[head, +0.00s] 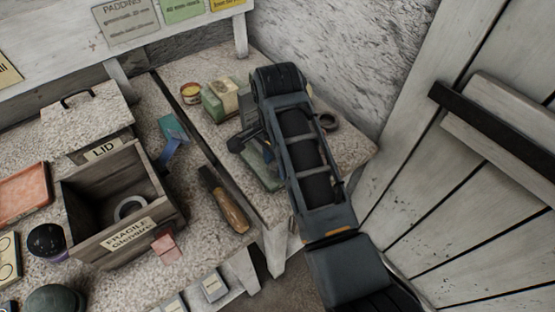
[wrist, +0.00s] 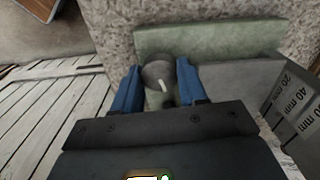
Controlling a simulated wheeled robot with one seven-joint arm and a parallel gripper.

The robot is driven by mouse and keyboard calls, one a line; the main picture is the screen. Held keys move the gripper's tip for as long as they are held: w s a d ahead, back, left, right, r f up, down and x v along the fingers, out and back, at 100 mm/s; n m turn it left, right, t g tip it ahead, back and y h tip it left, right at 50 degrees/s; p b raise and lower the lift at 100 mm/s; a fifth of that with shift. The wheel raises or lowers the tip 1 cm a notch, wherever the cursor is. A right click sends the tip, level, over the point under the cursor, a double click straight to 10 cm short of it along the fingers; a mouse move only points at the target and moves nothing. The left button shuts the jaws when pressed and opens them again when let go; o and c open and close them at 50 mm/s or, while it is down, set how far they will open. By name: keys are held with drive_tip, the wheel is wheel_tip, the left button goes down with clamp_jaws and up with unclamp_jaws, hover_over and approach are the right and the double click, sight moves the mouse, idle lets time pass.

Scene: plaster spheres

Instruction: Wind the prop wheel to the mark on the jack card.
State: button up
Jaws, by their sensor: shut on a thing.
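In the wrist view my gripper (wrist: 159,78) has its two blue fingers on either side of a round dark grey wheel (wrist: 156,69) and is shut on it. A short white mark shows on the wheel's face. Behind it lies a pale green plate (wrist: 210,37), which also shows in the head view (head: 262,168), partly covered by my arm. A small green card (head: 183,8) on the back board has a line that seems to start with "40 mm"; the rest is too small to read.
A grey block (wrist: 290,105) with 20 mm and 40 mm labels stands close to my right finger.

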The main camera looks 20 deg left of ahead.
drive_tip(key=m, duration=0.7)
drive_tip(key=shift+r, duration=0.1)
drive_tip(key=m, duration=0.7)
drive_tip(key=shift+m, duration=0.3)
drive_tip(key=m, duration=0.4)
drive_tip(key=shift+d+m, duration=0.1)
drive_tip(key=shift+m, duration=0.2)
drive_tip(key=m, duration=0.2)
drive_tip(key=shift+f+m, duration=0.25)
drive_tip(key=shift+m, duration=0.15)
drive_tip(key=m+b, duration=0.2)
drive_tip(key=shift+s+f+b, duration=0.1)
drive_tip(key=shift+f+b, duration=0.05)
drive_tip(key=shift+b, duration=0.25)
drive_tip(key=m+b, duration=0.2)
drive_tip(key=b, duration=0.2)
drive_tip(key=shift+m, duration=0.3)
drive_tip(key=shift+m, duration=0.3)
